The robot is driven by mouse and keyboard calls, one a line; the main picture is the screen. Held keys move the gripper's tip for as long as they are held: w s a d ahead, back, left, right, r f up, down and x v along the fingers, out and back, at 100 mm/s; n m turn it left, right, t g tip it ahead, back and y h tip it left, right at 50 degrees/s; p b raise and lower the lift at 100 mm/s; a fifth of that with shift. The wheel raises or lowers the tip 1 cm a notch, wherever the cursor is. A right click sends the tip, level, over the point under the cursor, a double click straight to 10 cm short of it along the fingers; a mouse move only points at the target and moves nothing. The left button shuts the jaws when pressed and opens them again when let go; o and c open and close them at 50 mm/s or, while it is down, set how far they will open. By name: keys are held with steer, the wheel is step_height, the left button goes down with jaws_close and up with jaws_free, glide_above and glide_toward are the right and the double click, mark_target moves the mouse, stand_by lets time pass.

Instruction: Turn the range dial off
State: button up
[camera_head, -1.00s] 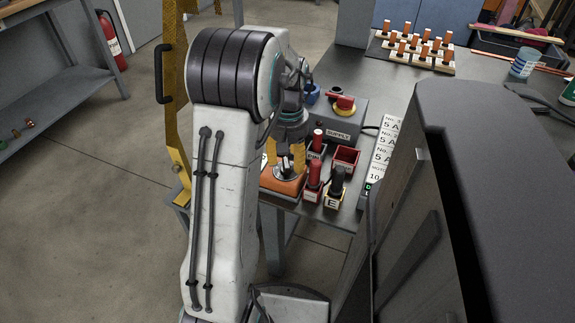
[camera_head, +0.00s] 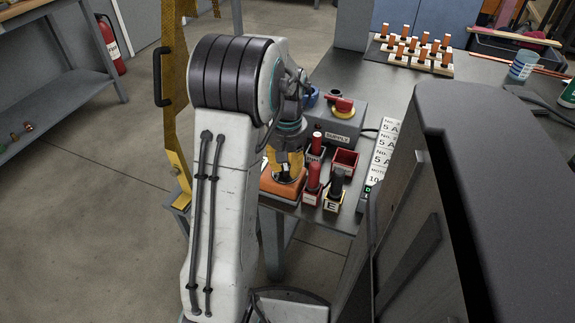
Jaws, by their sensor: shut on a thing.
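An orange meter-like unit (camera_head: 279,190) lies at the near left corner of the grey bench. The range dial (camera_head: 287,179) is a dark round part on its top, mostly covered by my gripper. My gripper (camera_head: 287,172) points down with its yellow fingers over the unit and is shut on the dial. The dial's pointer and markings cannot be read from here.
Red and black handled pieces (camera_head: 314,178) (camera_head: 337,183) and a red bin (camera_head: 345,162) stand close right. A large dark cabinet (camera_head: 475,200) fills the right.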

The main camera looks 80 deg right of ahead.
jaws_close()
steer(key=n+p, duration=0.2)
steer(key=n, duration=0.3)
steer(key=shift+d, duration=0.1)
steer(key=n+p, duration=0.1)
steer(key=n, duration=0.5)
steer(key=shift+w, duration=0.2)
steer(key=n+p, duration=0.1)
steer(key=n, duration=0.5)
steer(key=shift+w+n, duration=0.15)
steer(key=shift+n, duration=0.25)
steer(key=n+p, duration=0.1)
steer(key=n, duration=0.4)
steer(key=shift+w+f+n, duration=0.1)
steer(key=shift+n, duration=0.3)
